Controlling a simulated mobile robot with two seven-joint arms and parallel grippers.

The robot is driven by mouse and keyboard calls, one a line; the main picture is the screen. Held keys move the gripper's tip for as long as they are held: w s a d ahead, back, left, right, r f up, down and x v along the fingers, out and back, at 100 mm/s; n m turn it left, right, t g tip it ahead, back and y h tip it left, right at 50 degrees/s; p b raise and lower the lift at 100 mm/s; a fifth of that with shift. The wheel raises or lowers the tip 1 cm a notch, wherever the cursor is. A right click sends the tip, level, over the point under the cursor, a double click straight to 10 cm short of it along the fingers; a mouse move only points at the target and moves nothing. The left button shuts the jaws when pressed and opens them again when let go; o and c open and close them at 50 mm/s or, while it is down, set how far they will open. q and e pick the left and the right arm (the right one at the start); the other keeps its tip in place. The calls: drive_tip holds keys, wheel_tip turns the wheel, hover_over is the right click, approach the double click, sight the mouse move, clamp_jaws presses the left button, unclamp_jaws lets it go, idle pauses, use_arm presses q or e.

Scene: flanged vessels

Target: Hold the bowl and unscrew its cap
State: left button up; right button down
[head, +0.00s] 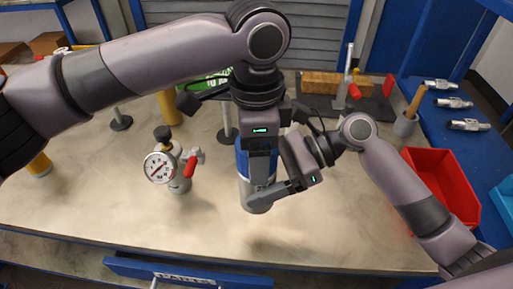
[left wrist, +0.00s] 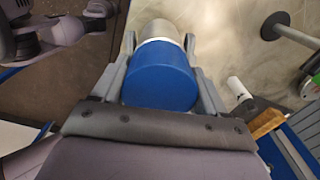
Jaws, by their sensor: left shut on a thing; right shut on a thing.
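The vessel stands upright near the middle of the table, partly hidden by my grippers. Its blue cap (head: 242,163) is on top, and the cap also shows large in the left wrist view (left wrist: 160,80). Below it is the silver-grey bowl (head: 258,207), seen beyond the cap in the left wrist view (left wrist: 160,30). My left gripper (head: 260,170) comes down from above and is shut with a finger on either side of the blue cap. My right gripper (head: 268,194) comes from the right and is shut on the bowl low down; its exact contact is partly hidden.
A gauge (head: 159,168) and a red-handled valve fitting (head: 187,172) stand left of the vessel. A red bin (head: 440,178) sits at the right, near a grey pot with a wooden handle (head: 413,103). Metal fittings (head: 453,102) lie on the blue surface. The table's front is clear.

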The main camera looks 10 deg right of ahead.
use_arm(q)
drive_tip(key=shift+r, duration=0.2)
drive_tip(key=shift+r, duration=0.9)
drive_tip(key=shift+r, duration=0.1)
drive_tip(key=shift+r, duration=1.95)
use_arm(e)
drive_tip(key=shift+r, duration=0.15)
drive_tip(key=shift+w, duration=0.1)
